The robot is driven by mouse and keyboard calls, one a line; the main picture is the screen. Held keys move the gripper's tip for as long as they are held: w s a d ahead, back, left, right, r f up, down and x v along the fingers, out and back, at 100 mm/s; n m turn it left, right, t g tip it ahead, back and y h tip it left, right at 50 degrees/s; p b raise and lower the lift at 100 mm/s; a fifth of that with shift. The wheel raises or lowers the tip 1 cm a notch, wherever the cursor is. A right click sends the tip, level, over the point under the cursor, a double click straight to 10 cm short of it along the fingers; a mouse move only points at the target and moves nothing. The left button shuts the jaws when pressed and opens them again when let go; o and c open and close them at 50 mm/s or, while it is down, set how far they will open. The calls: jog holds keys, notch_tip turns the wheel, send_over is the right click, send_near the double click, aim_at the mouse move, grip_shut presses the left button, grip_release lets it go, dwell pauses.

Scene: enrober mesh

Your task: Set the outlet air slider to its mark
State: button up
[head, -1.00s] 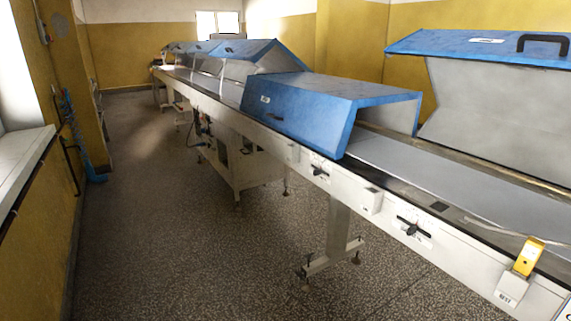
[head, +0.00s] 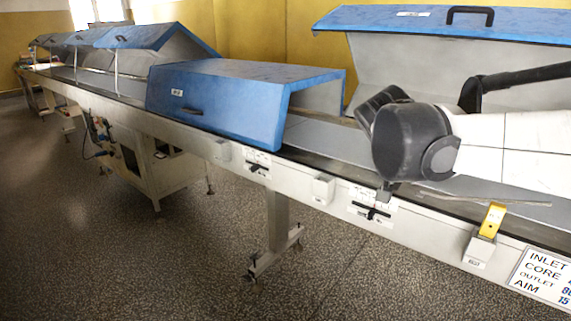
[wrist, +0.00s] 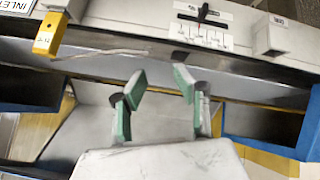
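A slider with a black knob (head: 371,212) sits on a white scale plate on the conveyor's side rail, below my arm. It also shows in the wrist view as a dark slider (wrist: 203,14) at the top, with its scale. A second similar slider (head: 257,168) is farther left along the rail. I cannot read which is the outlet one or where its mark is. My gripper (wrist: 159,82) is open and empty, with green-padded fingers apart from the slider. In the head view its fingers are hidden or unclear behind the dark wrist.
A yellow device (head: 492,220) stands on the rail at right, beside a sign (head: 545,277) reading inlet, core, outlet, aim. A small white box (head: 323,188) sits between the sliders. A blue hood (head: 225,100) covers the belt; another lid (head: 410,22) stands open.

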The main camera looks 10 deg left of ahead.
jog(key=w+a+f+t+h, duration=0.2)
jog(key=w+a, duration=0.9)
jog(key=a, duration=0.1)
jog(key=m+t+h+b, duration=0.1)
jog(key=m+t+b, duration=0.25)
jog(key=t, duration=0.35)
send_near(252, 167)
jog(key=b+x, duration=0.2)
jog(key=x, duration=0.8)
jog(key=shift+w+a+f, duration=0.1)
jog(key=shift+w, duration=0.1)
grip_shut()
